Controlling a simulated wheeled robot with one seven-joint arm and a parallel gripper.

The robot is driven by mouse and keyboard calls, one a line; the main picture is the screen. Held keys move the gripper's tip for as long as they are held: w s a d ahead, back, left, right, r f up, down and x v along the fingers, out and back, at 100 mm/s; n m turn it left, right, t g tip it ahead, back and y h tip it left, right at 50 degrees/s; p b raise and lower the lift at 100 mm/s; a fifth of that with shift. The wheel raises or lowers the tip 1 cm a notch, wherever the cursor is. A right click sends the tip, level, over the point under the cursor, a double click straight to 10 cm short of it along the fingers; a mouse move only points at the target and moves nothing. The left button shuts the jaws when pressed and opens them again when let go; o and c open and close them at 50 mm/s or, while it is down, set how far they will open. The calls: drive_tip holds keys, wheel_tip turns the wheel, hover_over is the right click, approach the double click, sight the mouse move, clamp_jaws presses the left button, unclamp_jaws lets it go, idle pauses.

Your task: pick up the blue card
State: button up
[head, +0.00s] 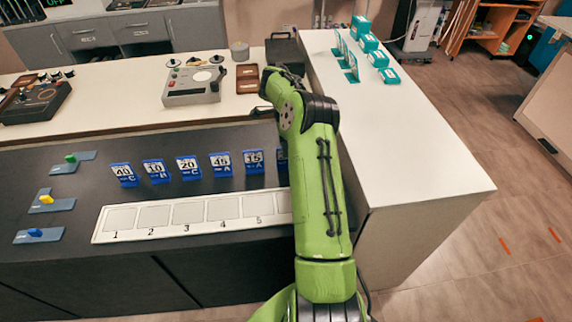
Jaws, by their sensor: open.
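Several blue cards stand upright in a row on the dark counter (90,170). From left they read 40 C (123,174), 10 (156,170), 20 C (188,167), 45 A (221,163) and 15 A (253,161). A sliver of another blue card (282,157) shows at the edge of my green arm, which hides the rest of it. In front lies a white strip (98,236) with numbered, empty-looking slots 1 to 5; its right end is behind my arm.
Small plates with green (71,158), yellow (46,199) and blue (35,232) knobs lie at the left. A grey device (192,88) stands on the white counter behind. Teal boxes (369,43) stand on the right white counter (420,150), whose near part is clear.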

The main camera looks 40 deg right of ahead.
sight(286, 165)
wheel_tip(286, 165, down, 5)
drive_tip(key=shift+w+d+r+b, duration=0.1)
drive_tip(key=shift+w+b, duration=0.05)
drive_tip(key=shift+b, duration=0.25)
drive_tip(key=shift+c, duration=0.3)
clamp_jaws()
drive_tip(key=shift+r, duration=0.15)
wheel_tip(286, 165, up, 10)
drive_tip(key=shift+f+p, duration=0.1)
drive_tip(key=shift+p, duration=1.1)
